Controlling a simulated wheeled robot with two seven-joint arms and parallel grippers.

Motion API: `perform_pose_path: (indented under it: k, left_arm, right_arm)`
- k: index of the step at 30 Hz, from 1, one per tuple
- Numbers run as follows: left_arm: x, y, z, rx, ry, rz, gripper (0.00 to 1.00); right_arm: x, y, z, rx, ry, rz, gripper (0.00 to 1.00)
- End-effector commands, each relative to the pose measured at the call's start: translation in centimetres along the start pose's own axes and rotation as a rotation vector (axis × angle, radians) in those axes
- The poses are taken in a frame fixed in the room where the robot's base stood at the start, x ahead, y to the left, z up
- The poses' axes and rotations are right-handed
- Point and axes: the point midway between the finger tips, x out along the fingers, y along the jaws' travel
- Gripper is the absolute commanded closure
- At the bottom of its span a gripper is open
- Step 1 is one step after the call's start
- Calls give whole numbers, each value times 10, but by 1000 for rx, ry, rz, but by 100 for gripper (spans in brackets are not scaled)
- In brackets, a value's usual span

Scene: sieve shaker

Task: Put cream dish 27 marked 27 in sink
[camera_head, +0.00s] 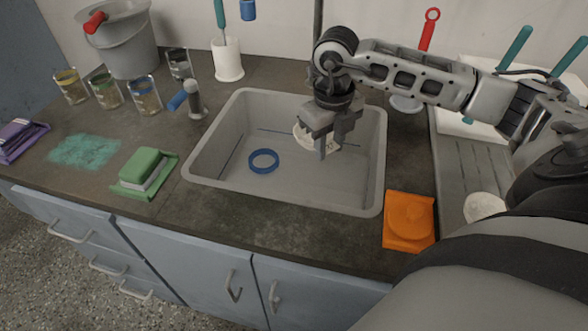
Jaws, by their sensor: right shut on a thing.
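The grey sink (205,158) is set into the dark counter in the middle of the view. My right gripper (322,145) points down over the right part of the sink. It is shut on a cream dish (302,138), which shows at the left of the fingers. The gripper hides most of the dish, and no number can be read on it. I cannot tell whether the dish touches the sink floor. My left gripper does not show.
A blue ring (263,161) lies on the sink floor. An orange item (409,221) lies right of the sink, near a pale round dish (484,207) on the drainer. A green block (145,168), a tap-like handle (194,98) and several jars stand left.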

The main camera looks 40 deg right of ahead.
Motion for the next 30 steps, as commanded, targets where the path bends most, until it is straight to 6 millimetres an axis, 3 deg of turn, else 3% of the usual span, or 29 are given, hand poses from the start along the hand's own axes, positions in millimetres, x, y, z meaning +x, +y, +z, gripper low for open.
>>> perform_pose_path:
  k: [1, 3, 16, 30]
  left_arm:
    - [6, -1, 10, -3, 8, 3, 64]
    - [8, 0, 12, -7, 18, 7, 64]
    - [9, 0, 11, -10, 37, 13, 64]
    - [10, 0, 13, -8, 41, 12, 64]
  right_arm:
    - [25, 0, 0, 22, 2, -1, 100]
    - [41, -1, -1, 43, 0, -3, 100]
    - [110, 0, -2, 64, 1, -5, 100]
    - [160, 2, -1, 63, -1, -5, 100]
